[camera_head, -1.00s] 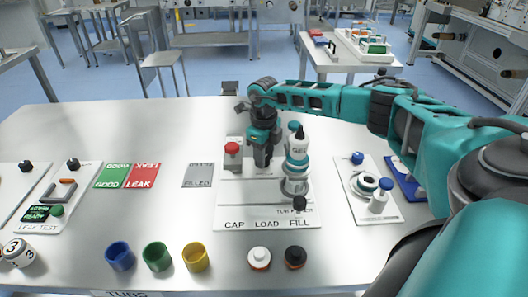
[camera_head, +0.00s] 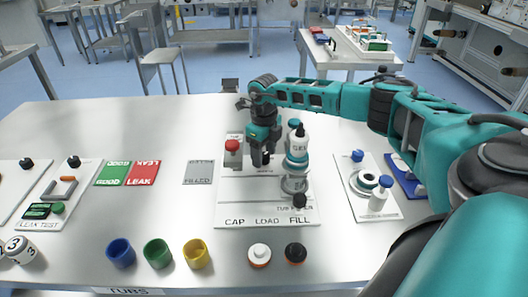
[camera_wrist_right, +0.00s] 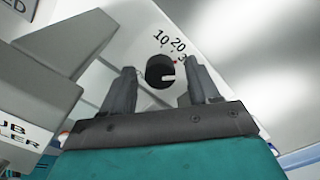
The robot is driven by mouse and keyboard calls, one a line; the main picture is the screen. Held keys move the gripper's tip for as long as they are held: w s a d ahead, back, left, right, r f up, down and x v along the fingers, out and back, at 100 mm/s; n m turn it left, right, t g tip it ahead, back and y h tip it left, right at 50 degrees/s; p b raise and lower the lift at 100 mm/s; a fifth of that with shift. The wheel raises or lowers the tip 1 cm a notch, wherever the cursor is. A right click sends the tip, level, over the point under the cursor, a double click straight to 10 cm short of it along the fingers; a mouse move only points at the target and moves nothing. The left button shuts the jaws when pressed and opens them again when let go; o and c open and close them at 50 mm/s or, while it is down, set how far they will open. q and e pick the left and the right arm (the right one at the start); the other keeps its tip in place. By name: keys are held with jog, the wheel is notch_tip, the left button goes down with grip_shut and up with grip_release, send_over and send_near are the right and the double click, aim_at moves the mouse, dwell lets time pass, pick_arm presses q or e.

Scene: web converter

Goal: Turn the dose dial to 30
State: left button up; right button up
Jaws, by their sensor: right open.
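Which number the mark points to I cannot tell. My right gripper (camera_wrist_right: 161,84) is open, with one finger on each side of the dial in the wrist view and a gap on both sides. In the head view my right gripper (camera_head: 261,158) points down over the station board (camera_head: 232,210), and I cannot make out the dial there. My left gripper is out of view.
A red-topped button (camera_head: 232,147) stands just left of my right gripper, and a white bottle-shaped dispenser (camera_head: 297,146) stands just right. A black knob (camera_head: 299,200) is nearer the front. Blue (camera_head: 120,254), green (camera_head: 157,256) and yellow (camera_head: 196,256) cups line the front.

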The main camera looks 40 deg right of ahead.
aim_at(264, 155)
notch_tip(264, 155, up, 13)
dwell(0.5)
dwell(0.5)
